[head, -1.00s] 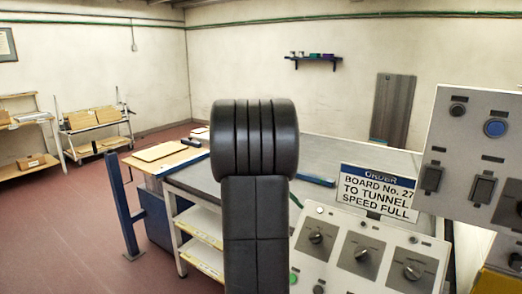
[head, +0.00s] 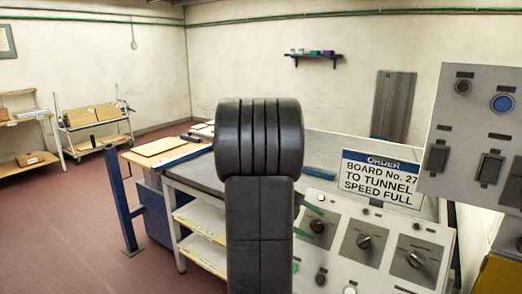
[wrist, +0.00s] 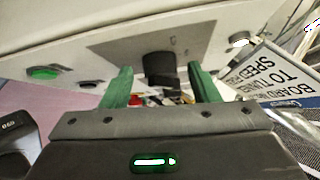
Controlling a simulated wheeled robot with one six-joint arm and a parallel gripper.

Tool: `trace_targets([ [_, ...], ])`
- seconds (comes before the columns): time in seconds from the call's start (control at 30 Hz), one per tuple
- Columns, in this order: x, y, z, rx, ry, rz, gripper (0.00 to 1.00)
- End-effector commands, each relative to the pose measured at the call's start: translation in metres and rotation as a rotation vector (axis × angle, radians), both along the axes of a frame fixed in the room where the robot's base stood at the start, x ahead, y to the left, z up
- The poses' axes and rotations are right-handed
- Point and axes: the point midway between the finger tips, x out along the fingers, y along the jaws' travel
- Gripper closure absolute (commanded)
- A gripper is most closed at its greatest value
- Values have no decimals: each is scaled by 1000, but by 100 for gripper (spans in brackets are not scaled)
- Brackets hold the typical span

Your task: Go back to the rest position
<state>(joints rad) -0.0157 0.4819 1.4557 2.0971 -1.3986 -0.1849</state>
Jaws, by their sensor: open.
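My gripper (wrist: 161,82) is open in the wrist view, with its two green fingers apart. A black knob (wrist: 158,66) on a grey plate shows between and beyond the fingertips, and I cannot tell if they touch it. In the head view my dark arm stands in the middle and hides part of the bench. The green fingers show just right of it, by the left knob (head: 318,227) of the pale control panel (head: 340,270). More knobs (head: 364,242) sit to the right on the same panel.
An order sign (head: 381,180) reads "BOARD No. 27 TO TUNNEL SPEED FULL" above the panel. A grey switch box (head: 465,135) stands at right. A blue post (head: 122,200) and a grey-topped bench (head: 330,150) lie behind. Red floor is open at left.

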Motion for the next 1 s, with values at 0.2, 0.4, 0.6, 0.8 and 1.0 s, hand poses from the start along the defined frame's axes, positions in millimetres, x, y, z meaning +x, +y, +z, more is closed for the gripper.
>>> trace_targets([
  [0.2, -2, 2, -7, -90, 60, 109, 45],
  [0.4, -4, 2, -9, -172, 116, 208, 45],
  [0.6, -6, 2, -11, -255, 172, 308, 45],
  [0.8, -8, 2, -12, -339, 227, 408, 45],
  [1.0, -10, 1, -13, -421, 284, 508, 45],
])
